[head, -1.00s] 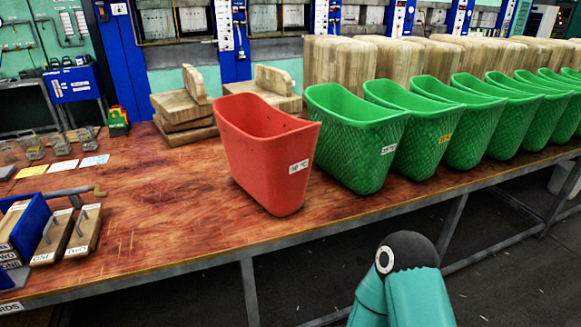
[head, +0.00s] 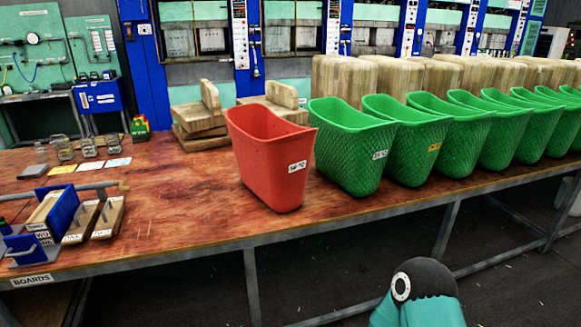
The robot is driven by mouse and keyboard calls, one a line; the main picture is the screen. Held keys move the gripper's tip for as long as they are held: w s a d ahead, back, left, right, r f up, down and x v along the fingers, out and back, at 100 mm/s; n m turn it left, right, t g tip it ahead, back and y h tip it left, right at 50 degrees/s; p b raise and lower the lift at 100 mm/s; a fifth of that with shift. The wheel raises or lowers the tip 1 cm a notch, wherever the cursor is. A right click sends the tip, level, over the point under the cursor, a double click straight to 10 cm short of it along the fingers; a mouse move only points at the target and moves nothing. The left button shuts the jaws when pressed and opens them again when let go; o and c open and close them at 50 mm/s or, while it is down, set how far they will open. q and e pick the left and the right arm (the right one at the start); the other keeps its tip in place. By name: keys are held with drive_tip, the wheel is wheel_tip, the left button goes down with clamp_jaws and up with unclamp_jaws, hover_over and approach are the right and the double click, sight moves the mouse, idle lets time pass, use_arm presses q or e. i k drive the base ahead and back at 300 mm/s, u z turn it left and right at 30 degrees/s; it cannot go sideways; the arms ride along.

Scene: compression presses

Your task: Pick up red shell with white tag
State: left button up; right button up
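The red shell (head: 262,165) is an open-topped, tapered bin standing upright on the wooden table (head: 170,215). Its white tag (head: 297,166) with dark print is on the side facing right, near the row of green bins. A teal and dark rounded part of my own arm shows at the bottom right, below the table's front edge and apart from the shell. No gripper fingers show in the head view.
Green bins (head: 345,150) stand in a row right of the red shell, the first close beside it. Wooden blocks (head: 195,118) lie behind it. A blue holder with boards (head: 45,220) sits at the left. The table left of the shell is mostly clear.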

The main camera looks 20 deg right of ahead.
sight(274, 162)
drive_tip(key=u, duration=0.15)
drive_tip(key=i, duration=0.9)
